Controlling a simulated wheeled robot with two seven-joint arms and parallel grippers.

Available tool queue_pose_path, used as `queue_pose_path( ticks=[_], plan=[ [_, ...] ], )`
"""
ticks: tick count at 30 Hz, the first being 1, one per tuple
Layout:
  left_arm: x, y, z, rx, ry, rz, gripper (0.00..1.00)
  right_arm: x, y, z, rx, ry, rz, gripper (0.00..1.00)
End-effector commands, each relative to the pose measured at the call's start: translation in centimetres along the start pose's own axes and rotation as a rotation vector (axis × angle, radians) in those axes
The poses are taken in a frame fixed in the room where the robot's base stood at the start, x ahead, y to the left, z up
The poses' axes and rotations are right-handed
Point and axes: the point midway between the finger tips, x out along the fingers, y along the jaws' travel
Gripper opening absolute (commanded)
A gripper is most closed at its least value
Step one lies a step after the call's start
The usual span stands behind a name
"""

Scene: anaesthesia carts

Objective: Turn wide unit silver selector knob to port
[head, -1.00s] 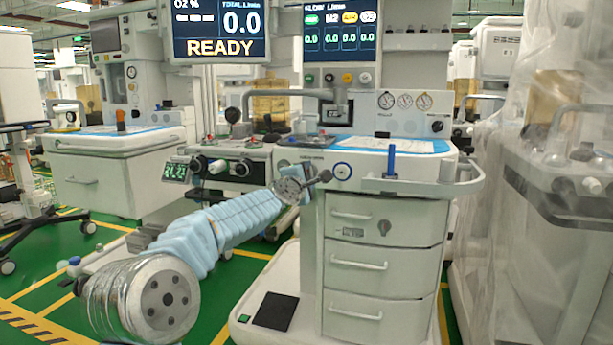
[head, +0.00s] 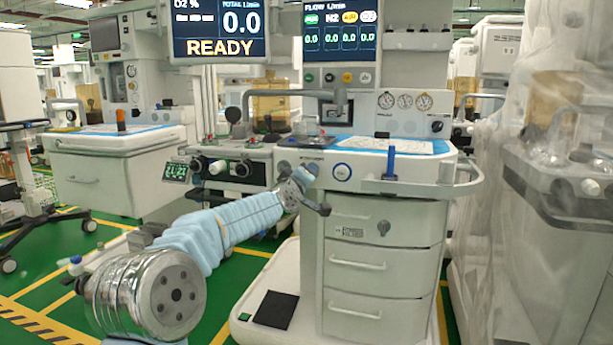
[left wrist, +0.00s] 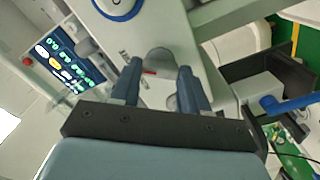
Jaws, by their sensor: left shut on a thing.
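The wide unit (head: 385,215) is the white drawer cart in the middle of the head view. Its grey-silver selector knob (left wrist: 158,62) shows in the left wrist view, between the two dark fingers of my left gripper (left wrist: 160,76). The fingers are shut on the knob's sides, with a small red mark visible by it. In the head view my left gripper (head: 312,172) is at the left part of the unit's front panel, where it hides the knob. My right gripper is not in view.
A white rail (head: 425,187) and a blue upright handle (head: 391,162) are further right. A narrower unit with small black knobs (head: 197,165) stands to the left. The drawers are closed.

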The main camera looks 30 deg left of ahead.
Motion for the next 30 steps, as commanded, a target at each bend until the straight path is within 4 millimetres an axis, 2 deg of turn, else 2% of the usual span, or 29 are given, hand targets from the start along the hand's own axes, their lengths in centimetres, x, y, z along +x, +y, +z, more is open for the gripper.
queue_pose_path(
  ticks=[9,26,27,30],
  plan=[
    [0.03,-0.17,0.27,0.130,-0.007,-0.003,0.14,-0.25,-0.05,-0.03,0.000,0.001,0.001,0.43],
    [0.03,-0.23,0.32,0.161,-0.008,-0.004,0.14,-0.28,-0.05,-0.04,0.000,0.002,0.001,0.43],
    [0.03,-0.23,0.32,0.161,-0.008,-0.004,0.48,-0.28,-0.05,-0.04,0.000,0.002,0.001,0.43],
    [0.03,-0.19,0.26,0.160,-0.006,-0.003,0.63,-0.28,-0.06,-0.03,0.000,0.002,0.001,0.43]
  ],
)
